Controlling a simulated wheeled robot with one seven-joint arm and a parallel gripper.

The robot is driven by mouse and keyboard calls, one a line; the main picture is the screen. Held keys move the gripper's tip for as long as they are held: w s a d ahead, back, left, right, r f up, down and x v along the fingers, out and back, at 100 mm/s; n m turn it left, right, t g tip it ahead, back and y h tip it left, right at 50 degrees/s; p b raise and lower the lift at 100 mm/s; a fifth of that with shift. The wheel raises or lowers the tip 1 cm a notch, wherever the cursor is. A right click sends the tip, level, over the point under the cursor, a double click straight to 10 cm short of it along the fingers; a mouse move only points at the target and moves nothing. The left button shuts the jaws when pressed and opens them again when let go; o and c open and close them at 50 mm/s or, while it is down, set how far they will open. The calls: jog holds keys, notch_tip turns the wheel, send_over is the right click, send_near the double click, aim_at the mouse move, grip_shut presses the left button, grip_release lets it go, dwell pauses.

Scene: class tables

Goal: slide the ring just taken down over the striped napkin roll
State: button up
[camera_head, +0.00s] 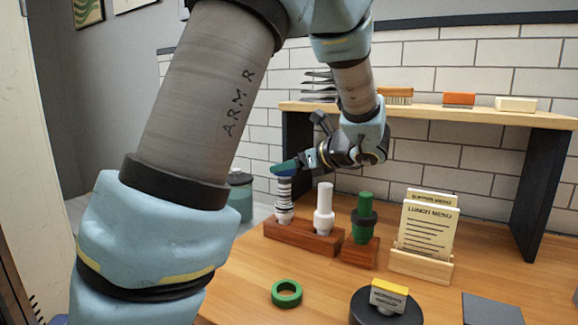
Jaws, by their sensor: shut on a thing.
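The striped napkin roll (284,201), white with dark bands, stands upright at the left end of a reddish-brown wooden block (305,238). My gripper (285,167) is at the top of this roll, reaching in from the right. It is shut on a small blue ring (286,174), mostly hidden by the teal fingertip. The ring is at the roll's upper end; I cannot tell whether it is around the roll or just above it.
A white roll (323,208) stands close by on the same block. A green roll (364,203) with a black ring stands on another block. A green ring (286,293) lies in front. Menu cards (426,228) stand right, beneath a shelf (440,112).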

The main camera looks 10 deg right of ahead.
jog(key=shift+f+b, duration=0.85)
jog(key=shift+f, duration=0.75)
dwell(0.4)
jog(key=shift+r, duration=0.15)
jog(key=shift+r+p, duration=1.15)
jog(key=shift+p, duration=0.1)
jog(key=shift+p, duration=0.5)
dwell(1.0)
jog(key=shift+f+b, duration=0.85)
jog(key=shift+f, duration=0.45)
jog(key=o, duration=1.3)
jog(key=b+v, duration=0.1)
jog(key=v, duration=1)
